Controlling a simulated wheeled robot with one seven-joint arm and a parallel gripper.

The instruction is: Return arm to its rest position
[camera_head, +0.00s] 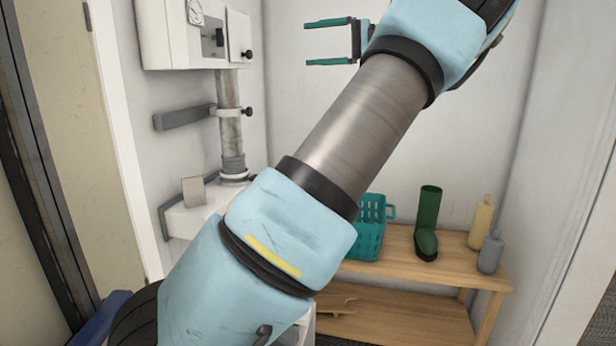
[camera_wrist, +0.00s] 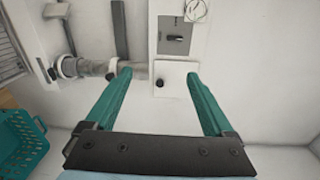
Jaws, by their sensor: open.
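My gripper (camera_head: 331,42) is raised high in the head view, its two teal fingers pointing left and spread apart with nothing between them. In the wrist view, the open fingers (camera_wrist: 155,98) frame part of a white wall cabinet (camera_wrist: 177,75). My blue and metal arm stretches diagonally across the head view from lower left to upper right. It hides the middle of the scene.
The white cabinet (camera_head: 176,30) with a pipe (camera_head: 230,95) stands left of my gripper. A wooden bench (camera_head: 455,268) at lower right holds a teal basket (camera_head: 369,240), a green boot (camera_head: 428,220), a yellow bottle (camera_head: 481,225) and a grey bottle (camera_head: 490,254). Wall space right of the arm is clear.

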